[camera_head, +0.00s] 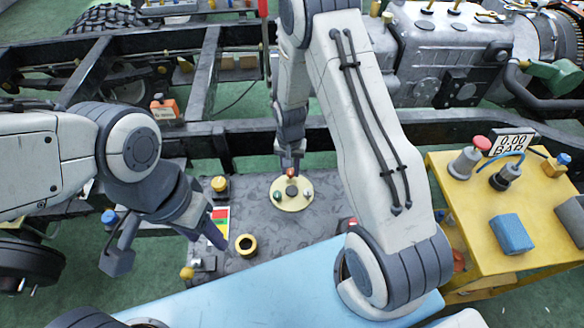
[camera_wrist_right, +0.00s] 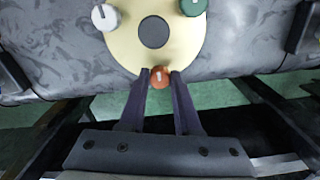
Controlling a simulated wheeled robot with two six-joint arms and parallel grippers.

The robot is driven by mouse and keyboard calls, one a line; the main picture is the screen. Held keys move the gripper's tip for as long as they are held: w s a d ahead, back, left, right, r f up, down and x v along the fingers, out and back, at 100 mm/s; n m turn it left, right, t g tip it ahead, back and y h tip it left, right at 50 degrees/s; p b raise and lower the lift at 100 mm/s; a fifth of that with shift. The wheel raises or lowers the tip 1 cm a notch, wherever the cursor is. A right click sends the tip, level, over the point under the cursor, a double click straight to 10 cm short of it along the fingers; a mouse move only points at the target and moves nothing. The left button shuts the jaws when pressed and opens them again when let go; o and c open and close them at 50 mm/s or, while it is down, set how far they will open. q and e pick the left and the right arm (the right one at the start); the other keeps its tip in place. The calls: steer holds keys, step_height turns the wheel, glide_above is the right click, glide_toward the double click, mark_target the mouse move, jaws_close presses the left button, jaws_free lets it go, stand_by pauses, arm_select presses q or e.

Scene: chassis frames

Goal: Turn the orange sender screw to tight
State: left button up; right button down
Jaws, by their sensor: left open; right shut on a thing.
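The orange screw (camera_wrist_right: 159,77) sits at the edge of a round cream plate (camera_wrist_right: 178,52), and it also shows in the head view (camera_head: 291,172). The plate (camera_head: 284,204) lies on a dark grey tank. A white screw (camera_wrist_right: 105,17) and a green screw (camera_wrist_right: 192,6) are on the same plate. My right gripper (camera_wrist_right: 160,76) is shut on the orange screw, with a fingertip at each side. In the head view my right gripper (camera_head: 289,168) reaches down to the plate's far edge. My left gripper (camera_head: 170,256) is open and empty at the left, near the tank.
The grey tank (camera_head: 267,237) carries a yellow-rimmed port (camera_head: 245,245) and a yellow cap (camera_head: 219,184). A yellow table (camera_head: 470,225) with a gauge reading 0.00 BAR (camera_head: 512,143) stands at the right. Black chassis rails (camera_head: 238,130) run behind the tank.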

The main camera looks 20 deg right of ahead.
mark_target(290, 171)
steer(key=shift+w+r, duration=0.1)
steer(key=shift+w, duration=0.1)
steer(key=c, duration=0.6)
jaws_free()
steer(key=shift+d, duration=0.1)
steer(key=shift+s, duration=0.1)
step_height(290, 171, up, 10)
steer(key=shift+r+p, duration=0.2)
steer(key=shift+p, duration=0.15)
steer(key=shift+r, duration=0.1)
steer(key=s+a+r+n+p, duration=0.2)
steer(key=s+a+r+n, duration=0.2)
steer(key=s+a+r, duration=0.3)
steer(key=s+a+r+n+p, duration=0.3)
steer(key=s+a+r, duration=0.15)
steer(key=r, duration=0.45)
steer(key=s+a+r+n+p, duration=0.1)
steer(key=s+r+n, duration=0.2)
steer(key=s, duration=0.3)
steer(key=s+a+r+n+y+p, duration=0.1)
steer(key=s+r+n, duration=0.2)
steer(key=s, duration=0.4)
steer(key=shift+a+r+p, duration=0.2)
steer(key=shift+r+p, duration=0.2)
steer(key=shift+r, duration=0.15)
